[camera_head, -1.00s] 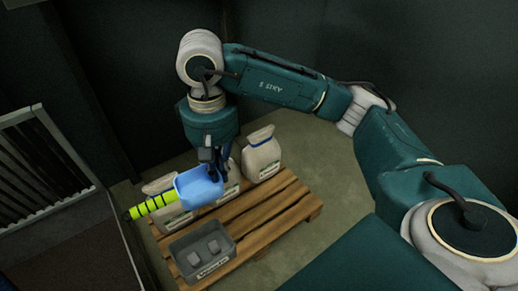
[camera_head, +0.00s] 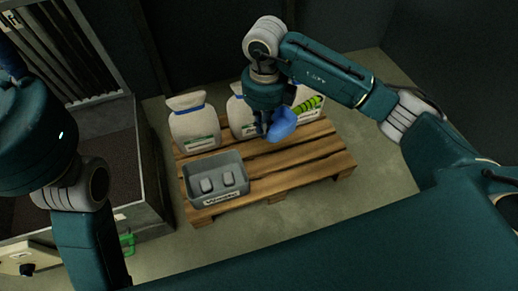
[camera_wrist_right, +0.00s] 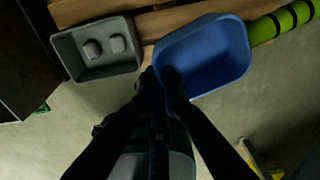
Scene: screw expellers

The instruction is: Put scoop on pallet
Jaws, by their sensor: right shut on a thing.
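The scoop (camera_head: 283,124) has a blue bowl and a green and black striped handle pointing up and right in the head view. My right gripper (camera_head: 263,129) is shut on the bowl's rim. In the right wrist view, the fingers (camera_wrist_right: 162,86) meet the near left edge of the blue bowl (camera_wrist_right: 205,57). The scoop is held in front of the bags, above the back part of the wooden pallet (camera_head: 290,181); its exact height is unclear. My left arm is at the left, with its gripper out of frame.
Three white bags, including the leftmost bag (camera_head: 193,128), stand along the pallet's back. A grey bin (camera_head: 217,194) with two grey blocks sits at its front left. Boards right of the bin are bare. A dark slatted machine (camera_head: 110,150) stands left.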

